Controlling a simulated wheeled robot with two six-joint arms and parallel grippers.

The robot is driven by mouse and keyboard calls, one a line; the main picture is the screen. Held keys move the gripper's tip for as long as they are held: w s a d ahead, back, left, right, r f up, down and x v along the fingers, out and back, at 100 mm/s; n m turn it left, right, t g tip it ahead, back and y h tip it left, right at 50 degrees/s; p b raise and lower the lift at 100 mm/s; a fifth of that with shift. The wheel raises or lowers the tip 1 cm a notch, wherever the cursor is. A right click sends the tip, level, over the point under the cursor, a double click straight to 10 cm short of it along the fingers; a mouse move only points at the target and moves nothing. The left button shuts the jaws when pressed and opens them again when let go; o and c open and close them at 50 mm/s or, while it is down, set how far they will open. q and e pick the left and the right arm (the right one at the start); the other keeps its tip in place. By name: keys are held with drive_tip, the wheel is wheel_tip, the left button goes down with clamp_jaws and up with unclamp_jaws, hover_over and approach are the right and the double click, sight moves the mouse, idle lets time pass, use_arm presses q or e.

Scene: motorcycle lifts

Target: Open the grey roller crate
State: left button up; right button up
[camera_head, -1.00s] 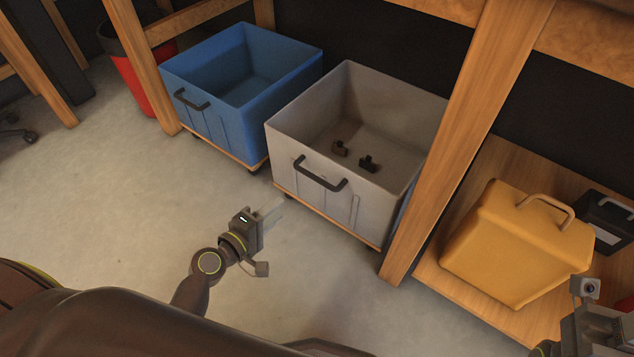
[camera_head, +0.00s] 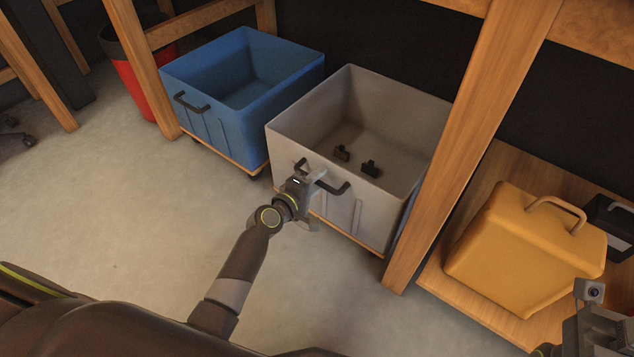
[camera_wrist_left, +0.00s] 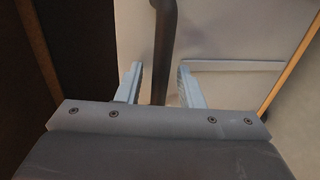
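My left gripper (camera_head: 314,178) is at this handle. In the left wrist view the handle (camera_wrist_left: 162,50) runs between the two pale fingers (camera_wrist_left: 158,86), which are apart with a gap on each side of the bar. My right gripper is at the lower right edge of the head view, only partly visible; its fingers are not shown.
A blue roller crate (camera_head: 215,118) stands to the left of the grey one. A wooden post (camera_head: 468,140) is close on its right. A yellow container (camera_head: 520,255) sits on a low shelf beyond the post. The floor in front (camera_head: 120,210) is clear.

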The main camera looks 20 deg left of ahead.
use_arm(q)
clamp_jaws()
idle(0.3)
